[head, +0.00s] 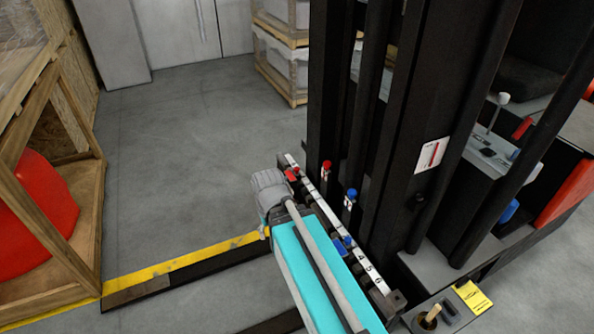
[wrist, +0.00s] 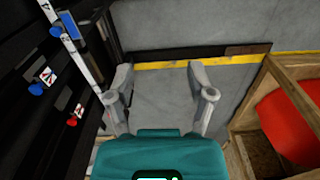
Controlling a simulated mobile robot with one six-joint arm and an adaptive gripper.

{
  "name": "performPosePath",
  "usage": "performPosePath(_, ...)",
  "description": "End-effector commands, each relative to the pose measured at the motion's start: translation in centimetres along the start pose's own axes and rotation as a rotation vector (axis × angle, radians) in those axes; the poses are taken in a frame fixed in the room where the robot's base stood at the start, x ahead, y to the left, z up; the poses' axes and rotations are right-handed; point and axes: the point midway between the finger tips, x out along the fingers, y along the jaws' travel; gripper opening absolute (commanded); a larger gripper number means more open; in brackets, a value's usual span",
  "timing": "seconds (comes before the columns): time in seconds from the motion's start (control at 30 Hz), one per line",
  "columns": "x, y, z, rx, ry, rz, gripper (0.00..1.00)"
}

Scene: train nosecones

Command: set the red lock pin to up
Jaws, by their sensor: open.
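In the head view, a red pin (head: 326,167) stands beside the black mast at the far end of a numbered white strip. A second red part (head: 291,175) sits on the strip's other side; I cannot tell which is the lock pin. A red part also shows small at the left of the wrist view (wrist: 78,107), with a white tag. My gripper (wrist: 160,72) is open, with nothing between its fingers but floor behind. In the head view my gripper (head: 268,184) is left of the strip, near the second red part; its fingertips are partly hidden.
A blue pin (head: 351,194) and another blue part (head: 342,245) lie along the numbered strip (head: 330,217). The black mast (head: 395,130) rises close on the right. A wooden crate (head: 85,190) with a red object stands left.

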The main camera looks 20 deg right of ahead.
Motion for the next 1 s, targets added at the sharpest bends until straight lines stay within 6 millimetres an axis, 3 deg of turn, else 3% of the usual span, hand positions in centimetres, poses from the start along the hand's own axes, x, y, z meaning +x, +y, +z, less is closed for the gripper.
performPosePath(0.17, 1.1, 0.4, -1.0, 0.022, 0.008, 0.022, 0.81)
performPosePath(0.37, 3.8, 1.5, -3.6, 0.086, 0.031, 0.092, 0.81)
performPosePath(1.0, 14.2, 8.6, -16.2, 0.432, 0.242, 0.43, 0.81)
